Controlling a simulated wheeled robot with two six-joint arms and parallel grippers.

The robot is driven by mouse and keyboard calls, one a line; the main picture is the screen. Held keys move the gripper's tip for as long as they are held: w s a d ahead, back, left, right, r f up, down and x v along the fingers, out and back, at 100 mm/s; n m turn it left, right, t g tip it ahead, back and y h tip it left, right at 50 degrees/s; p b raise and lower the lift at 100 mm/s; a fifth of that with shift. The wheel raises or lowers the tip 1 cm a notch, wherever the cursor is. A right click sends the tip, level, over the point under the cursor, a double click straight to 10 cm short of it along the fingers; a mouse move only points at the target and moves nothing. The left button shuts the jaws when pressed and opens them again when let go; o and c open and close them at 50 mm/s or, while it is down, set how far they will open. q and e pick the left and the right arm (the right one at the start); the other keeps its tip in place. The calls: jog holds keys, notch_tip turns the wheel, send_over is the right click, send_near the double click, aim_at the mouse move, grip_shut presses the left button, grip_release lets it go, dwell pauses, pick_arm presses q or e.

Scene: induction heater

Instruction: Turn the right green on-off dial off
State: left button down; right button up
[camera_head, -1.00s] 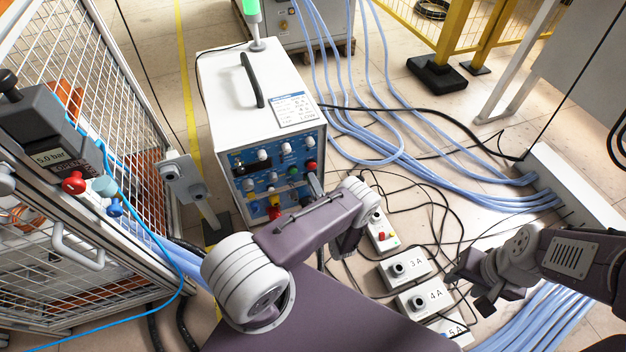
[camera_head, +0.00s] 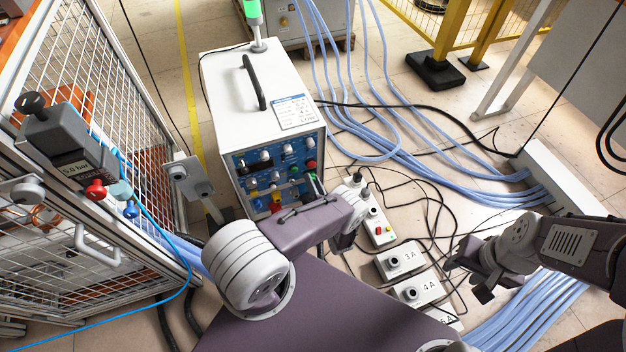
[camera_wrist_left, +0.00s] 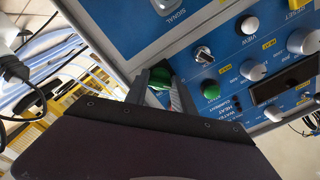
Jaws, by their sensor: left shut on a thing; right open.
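The white induction heater (camera_head: 228,82) stands in the middle of the head view, with its blue control panel (camera_head: 241,160) facing me. My left gripper (camera_wrist_left: 165,88) is shut on a green dial (camera_wrist_left: 160,76) at the panel's edge; its fingers and dark body hide part of the dial. In the head view my left gripper (camera_head: 318,186) is at the panel's right side, partly hidden by my wrist. A second, round green knob (camera_wrist_left: 210,89) is beside the fingers, untouched. My right gripper (camera_head: 468,272) is open and empty, away from the panel, above the floor near the cables.
A mesh cage (camera_head: 150,165) with a grey pressure unit (camera_head: 52,135) stands on the left. Numbered white socket boxes (camera_head: 398,260) and black cables lie on the floor at the right. Blue hoses (camera_head: 440,155) run across the floor behind. A red knob (camera_head: 311,164) is close to my left gripper.

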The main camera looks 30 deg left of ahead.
pick_arm(q)
jog(key=shift+n, duration=0.3)
dwell(0.4)
jog(key=c, duration=1.1)
grip_release()
jog(key=shift+o, duration=0.2)
jog(key=shift+d, duration=0.1)
jog(key=p+v, duration=0.3)
jog(key=v, duration=0.6)
